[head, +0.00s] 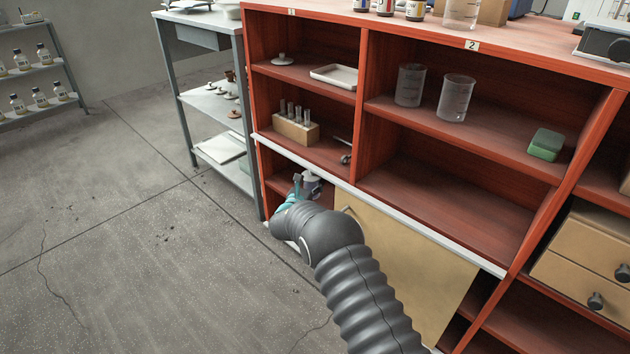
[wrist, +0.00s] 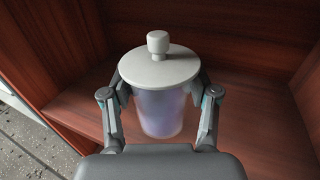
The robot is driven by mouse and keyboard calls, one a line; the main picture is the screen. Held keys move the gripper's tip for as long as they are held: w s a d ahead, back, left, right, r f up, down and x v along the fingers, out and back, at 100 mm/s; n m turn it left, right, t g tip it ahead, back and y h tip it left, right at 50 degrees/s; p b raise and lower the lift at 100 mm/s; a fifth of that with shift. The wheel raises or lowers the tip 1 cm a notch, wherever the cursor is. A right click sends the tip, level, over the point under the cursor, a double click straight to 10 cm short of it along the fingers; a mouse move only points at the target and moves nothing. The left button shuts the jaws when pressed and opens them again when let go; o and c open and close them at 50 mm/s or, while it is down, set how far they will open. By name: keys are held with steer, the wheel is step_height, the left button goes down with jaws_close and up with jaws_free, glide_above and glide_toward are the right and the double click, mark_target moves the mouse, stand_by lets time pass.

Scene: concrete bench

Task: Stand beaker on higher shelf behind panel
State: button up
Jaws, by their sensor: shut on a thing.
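My gripper (wrist: 160,104) is shut on a lidded beaker (wrist: 160,115). The beaker is translucent with purplish contents, and a grey lid with a round knob covers its top. It looks upright in the wrist view, inside a red wooden compartment; I cannot tell whether its base touches the board. In the head view my gripper (head: 299,189) and the lid (head: 313,180) show in the lower left opening, left of the tan panel (head: 410,262). The panel covers the middle of the lower bay. My arm hides part of the opening and of the panel.
Two clear beakers (head: 409,86) (head: 455,98) and a green box (head: 546,145) stand on the upper right shelf. A test-tube rack (head: 295,128) is above my gripper. A white rail (head: 400,212) runs above the panel. A grey trolley (head: 214,110) stands close on the left.

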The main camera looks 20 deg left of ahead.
steer(key=w, duration=0.3)
steer(key=shift+w, duration=0.3)
steer(key=shift+s+f, duration=0.1)
steer(key=shift+f, duration=0.65)
steer(key=shift+f+b, duration=0.15)
steer(key=shift+b, duration=0.25)
steer(key=o, duration=1.3)
steer(key=shift+c, duration=0.2)
steer(key=shift+r, duration=0.2)
steer(key=s+p, duration=0.1)
steer(key=s, duration=1.1)
steer(key=shift+f, duration=0.1)
